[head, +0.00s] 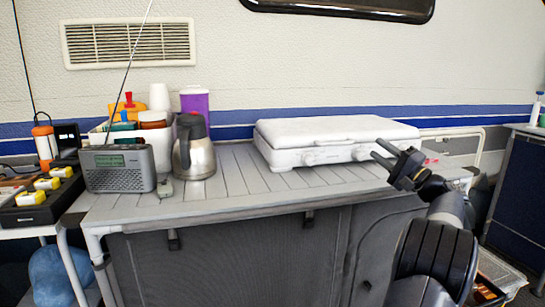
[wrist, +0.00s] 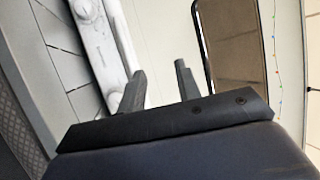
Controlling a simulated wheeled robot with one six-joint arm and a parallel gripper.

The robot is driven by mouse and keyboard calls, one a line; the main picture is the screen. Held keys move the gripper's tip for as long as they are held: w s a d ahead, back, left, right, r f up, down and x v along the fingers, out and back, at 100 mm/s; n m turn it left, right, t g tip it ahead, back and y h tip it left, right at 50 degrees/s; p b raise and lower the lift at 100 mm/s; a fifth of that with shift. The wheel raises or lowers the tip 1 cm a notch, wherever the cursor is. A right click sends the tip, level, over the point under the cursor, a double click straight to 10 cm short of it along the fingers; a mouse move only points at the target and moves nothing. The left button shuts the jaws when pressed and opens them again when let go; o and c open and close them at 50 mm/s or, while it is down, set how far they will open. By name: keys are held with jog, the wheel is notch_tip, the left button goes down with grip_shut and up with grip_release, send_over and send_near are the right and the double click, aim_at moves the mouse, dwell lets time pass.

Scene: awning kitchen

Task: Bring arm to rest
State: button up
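My gripper (head: 384,152) is at the right of the head view, raised in front of the right end of the white stove (head: 335,138). Its two dark fingers are apart with nothing between them. The wrist view also shows my gripper (wrist: 161,80) with both fingers spread and empty. The stove (wrist: 98,35) shows there tilted, to the left of the fingers. I cannot tell how far the fingers are from the stove.
The slatted table (head: 245,195) bears a grey radio (head: 119,169), a steel jug (head: 195,157) and a white bin of items at its left. Free room lies between jug and stove. A dark-sided counter (head: 520,185) stands at far right.

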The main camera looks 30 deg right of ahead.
jog(key=w+a+b, duration=0.1)
jog(key=w, duration=1)
jog(key=shift+a+h+b, duration=0.3)
jog(key=shift+a, duration=0.05)
jog(key=shift+w, duration=0.1)
